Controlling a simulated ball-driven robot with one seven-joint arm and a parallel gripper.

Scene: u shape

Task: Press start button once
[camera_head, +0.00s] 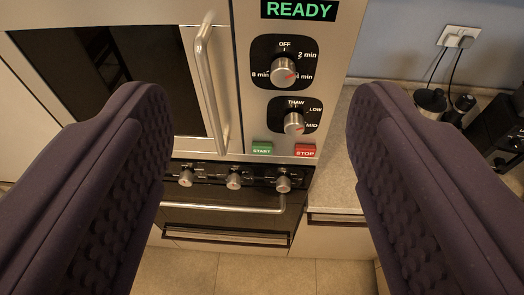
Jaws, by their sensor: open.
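A green START button (262,149) sits low on the microwave's control panel, at the middle of the view. A red STOP button (305,150) is just to its right. Above them are a lower THAW knob (293,123) and an upper timer knob (283,73). The display (299,10) reads READY in green. My gripper (257,95) is open, with one dark finger on each side of the view. The start button shows between the fingers, and nothing is held. How far the fingertips are from the panel is hard to tell.
The microwave door handle (210,85) is a vertical bar left of the panel. Below is an oven with several knobs (233,180) and a horizontal handle (225,208). A counter (336,175) lies to the right, with dark appliances (497,130) and a wall socket (458,37).

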